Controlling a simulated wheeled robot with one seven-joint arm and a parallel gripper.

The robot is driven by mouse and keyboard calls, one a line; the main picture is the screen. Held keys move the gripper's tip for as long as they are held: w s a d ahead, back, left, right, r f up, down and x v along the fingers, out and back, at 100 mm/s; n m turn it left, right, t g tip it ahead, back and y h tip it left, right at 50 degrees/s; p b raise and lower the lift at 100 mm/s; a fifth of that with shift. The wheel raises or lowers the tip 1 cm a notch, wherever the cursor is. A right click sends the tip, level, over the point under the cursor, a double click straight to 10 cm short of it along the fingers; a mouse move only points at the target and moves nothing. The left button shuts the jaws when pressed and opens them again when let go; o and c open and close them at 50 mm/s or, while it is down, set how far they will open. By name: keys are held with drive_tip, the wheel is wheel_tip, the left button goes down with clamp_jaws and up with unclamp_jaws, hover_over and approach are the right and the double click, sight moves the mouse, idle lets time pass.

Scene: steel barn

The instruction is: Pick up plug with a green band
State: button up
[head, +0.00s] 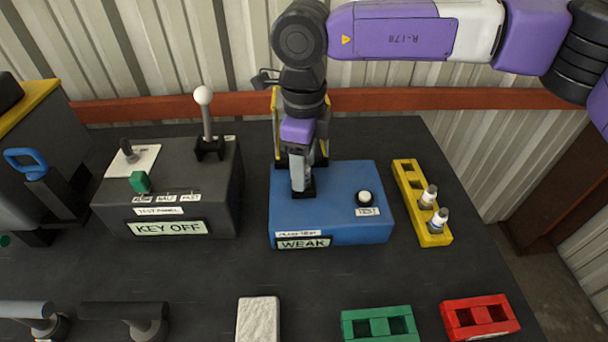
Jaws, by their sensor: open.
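My gripper (302,188) points down at the left part of the blue plug tester (330,232), close over its top. It is open, and its fingers hide what is between or beneath them. The tester's display reads "WEAK". Two white-topped plugs stand in the yellow rack (408,181) to the right of the tester. The nearer plug (437,220) seems to have a blue band. The farther plug (428,196) shows no band that I can make out. I see no green band on any plug.
The dark test panel (220,190), with a white-knobbed lever and a "KEY OFF" display, stands left of the tester. A green rack (352,330), a red rack (485,301) and a white block (258,318) line the front. The dark table between is clear.

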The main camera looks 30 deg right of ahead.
drive_tip(key=shift+f, duration=0.55)
clamp_jaws()
drive_tip(key=shift+r, duration=0.2)
wheel_tip(320, 180, up, 22)
drive_tip(key=shift+r+p, duration=0.15)
drive_tip(key=shift+p, duration=0.3)
idle(0.4)
